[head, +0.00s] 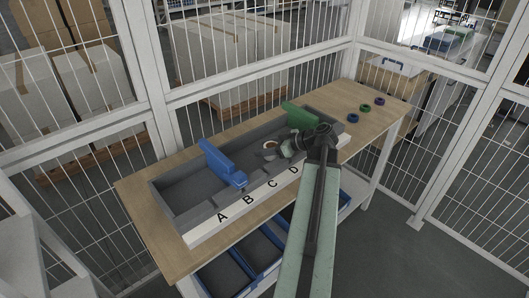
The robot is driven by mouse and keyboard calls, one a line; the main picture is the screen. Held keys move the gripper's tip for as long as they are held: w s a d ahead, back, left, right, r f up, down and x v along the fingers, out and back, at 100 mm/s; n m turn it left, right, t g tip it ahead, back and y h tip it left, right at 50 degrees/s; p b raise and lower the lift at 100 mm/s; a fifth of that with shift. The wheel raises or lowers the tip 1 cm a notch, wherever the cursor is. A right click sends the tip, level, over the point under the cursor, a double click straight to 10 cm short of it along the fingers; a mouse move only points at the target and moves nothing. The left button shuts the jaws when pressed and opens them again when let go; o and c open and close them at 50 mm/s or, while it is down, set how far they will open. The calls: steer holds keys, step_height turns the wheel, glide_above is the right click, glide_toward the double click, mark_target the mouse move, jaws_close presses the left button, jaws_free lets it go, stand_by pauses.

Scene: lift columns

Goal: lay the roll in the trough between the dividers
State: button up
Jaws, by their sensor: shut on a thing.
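The trough (180,212) is a long grey open box on a wooden table, with letters A, B, C, D on its white front strip. A blue divider (218,160) stands across it left of the middle, and a green divider (297,114) stands further right. My gripper (279,149) is over the trough between the two dividers, near letters C and D. It is shut on a small pale roll with a brownish centre (270,145). The gripper partly hides the roll; whether the roll touches the trough floor I cannot tell.
Blue bins (262,250) sit on a shelf below. White mesh fencing (240,80) stands behind the table.

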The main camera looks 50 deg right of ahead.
steer(key=shift+s+a+f+b, duration=0.15)
steer(key=shift+s+f+b, duration=0.05)
steer(key=shift+f+b, duration=0.45)
steer(key=o, duration=1.4)
steer(key=shift+a, duration=0.1)
steer(key=shift+s+r+p, duration=0.2)
steer(key=shift+r+p, duration=0.65)
steer(key=shift+p, duration=0.1)
steer(key=p+v, duration=0.1)
steer(key=v, duration=0.2)
steer(key=p+v, duration=0.2)
steer(key=v, duration=0.2)
steer(key=p+v, duration=0.2)
steer(key=v, duration=0.2)
steer(key=shift+w+d, duration=0.1)
steer(key=shift+d, duration=0.15)
steer(key=shift+d, duration=0.1)
